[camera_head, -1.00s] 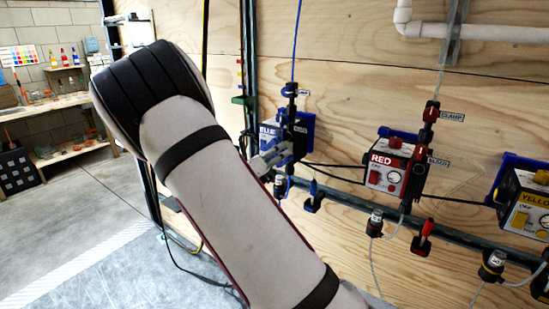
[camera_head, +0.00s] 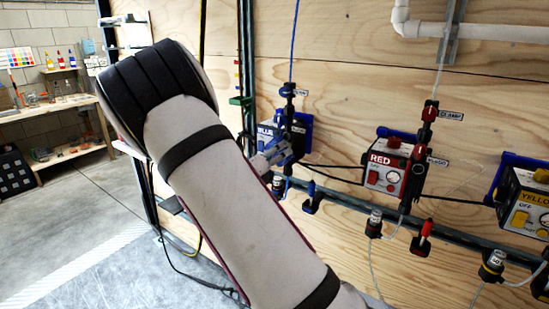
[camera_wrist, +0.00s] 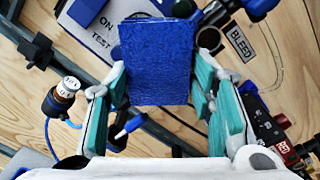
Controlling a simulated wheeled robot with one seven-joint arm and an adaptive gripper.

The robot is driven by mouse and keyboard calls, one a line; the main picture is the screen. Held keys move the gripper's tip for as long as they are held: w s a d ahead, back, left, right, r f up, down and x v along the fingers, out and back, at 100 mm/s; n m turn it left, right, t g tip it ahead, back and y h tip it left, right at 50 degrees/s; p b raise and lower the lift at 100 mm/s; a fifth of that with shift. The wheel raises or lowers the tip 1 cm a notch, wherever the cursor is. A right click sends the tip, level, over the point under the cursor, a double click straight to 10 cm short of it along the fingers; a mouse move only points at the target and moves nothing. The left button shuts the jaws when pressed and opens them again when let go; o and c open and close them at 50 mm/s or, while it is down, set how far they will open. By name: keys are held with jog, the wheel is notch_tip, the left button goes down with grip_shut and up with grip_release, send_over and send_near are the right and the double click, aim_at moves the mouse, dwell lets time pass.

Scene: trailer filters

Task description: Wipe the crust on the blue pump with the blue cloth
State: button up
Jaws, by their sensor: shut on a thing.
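The blue pump (camera_head: 296,133) is mounted on the plywood wall, partly hidden by my arm in the head view. In the wrist view its pale face (camera_wrist: 92,30) shows ON and TEST lettering behind the cloth. The blue cloth (camera_wrist: 157,55) is a flat, folded-looking rectangle between my gripper's teal-padded fingers. My gripper (camera_wrist: 157,85) is shut on the cloth and faces the pump. In the head view, my gripper (camera_head: 270,155) is right at the pump's front. I cannot see the crust, nor tell whether the cloth touches the pump.
The red pump (camera_head: 385,176) and the yellow pump (camera_head: 522,205) hang to the right along a dark rail. Cables, tubes and valves run around them. A red-capped valve (camera_head: 422,238) sticks out below the red pump. A cluttered workbench (camera_head: 60,105) stands far left, with open floor before it.

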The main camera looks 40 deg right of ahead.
aim_at(288, 158)
jog(key=shift+w+d, duration=0.1)
jog(key=shift+d, duration=0.1)
jog(key=shift+s+d, duration=0.2)
jog(key=shift+s, duration=0.45)
jog(key=shift+s+d, duration=0.25)
jog(key=shift+s, duration=0.4)
jog(key=shift+s+d, duration=0.2)
jog(key=shift+s, duration=0.45)
jog(key=shift+w, duration=0.15)
jog(key=shift+w+a+b, duration=0.35)
jog(key=shift+w+b, duration=0.3)
jog(key=shift+w, duration=0.25)
jog(key=shift+w+a+b, duration=0.3)
jog(key=shift+w+b, duration=0.3)
jog(key=shift+w, duration=0.3)
jog(key=shift+p+v, duration=0.3)
jog(key=shift+v, duration=2.7)
